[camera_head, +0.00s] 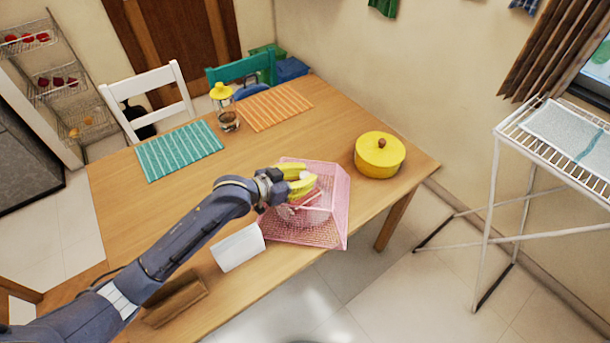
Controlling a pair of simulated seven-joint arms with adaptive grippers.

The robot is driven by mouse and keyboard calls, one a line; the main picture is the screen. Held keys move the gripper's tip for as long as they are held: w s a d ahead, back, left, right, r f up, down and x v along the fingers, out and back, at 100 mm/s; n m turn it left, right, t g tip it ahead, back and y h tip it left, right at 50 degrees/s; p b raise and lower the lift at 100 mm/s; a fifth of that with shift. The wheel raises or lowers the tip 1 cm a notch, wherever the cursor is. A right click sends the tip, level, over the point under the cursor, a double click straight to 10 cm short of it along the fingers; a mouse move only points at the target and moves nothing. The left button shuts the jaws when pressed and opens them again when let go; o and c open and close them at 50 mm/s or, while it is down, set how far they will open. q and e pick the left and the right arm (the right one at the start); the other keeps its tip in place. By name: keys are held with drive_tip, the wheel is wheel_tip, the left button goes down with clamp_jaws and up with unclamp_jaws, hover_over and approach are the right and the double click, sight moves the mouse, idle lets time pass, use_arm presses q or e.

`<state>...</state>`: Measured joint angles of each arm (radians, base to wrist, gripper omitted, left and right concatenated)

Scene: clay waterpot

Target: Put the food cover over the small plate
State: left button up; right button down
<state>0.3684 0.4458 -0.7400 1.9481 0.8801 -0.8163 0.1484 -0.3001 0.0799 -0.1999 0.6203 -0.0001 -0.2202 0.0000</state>
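A pink mesh food cover (331,226) is on the near right part of the wooden table. Through its mesh I see a pale round shape like a plate or bowl (306,214), with something reddish on it. I cannot tell whether this is the small plate or whether the cover sits fully down around it. Yellow bananas (299,186) show at the cover's upper left. My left gripper (277,187) is at the cover's left side, close against the bananas and the mesh. Its fingertips are too small and hidden to read. My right gripper is not in view.
A yellow lidded pot (380,156) stands right of the cover. A white folded item (238,247) lies near the front edge. A green striped mat (179,150), an orange striped mat (275,106) and a yellow-topped jar (227,112) are farther back. The table's middle is clear.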

use_arm(q)
drive_tip(key=shift+o, duration=1.1)
drive_tip(key=shift+a+r, duration=0.15)
drive_tip(key=shift+r, duration=0.2)
drive_tip(key=v, duration=1.1)
drive_tip(key=shift+s+a+r, duration=0.15)
drive_tip(key=shift+s+r, duration=0.1)
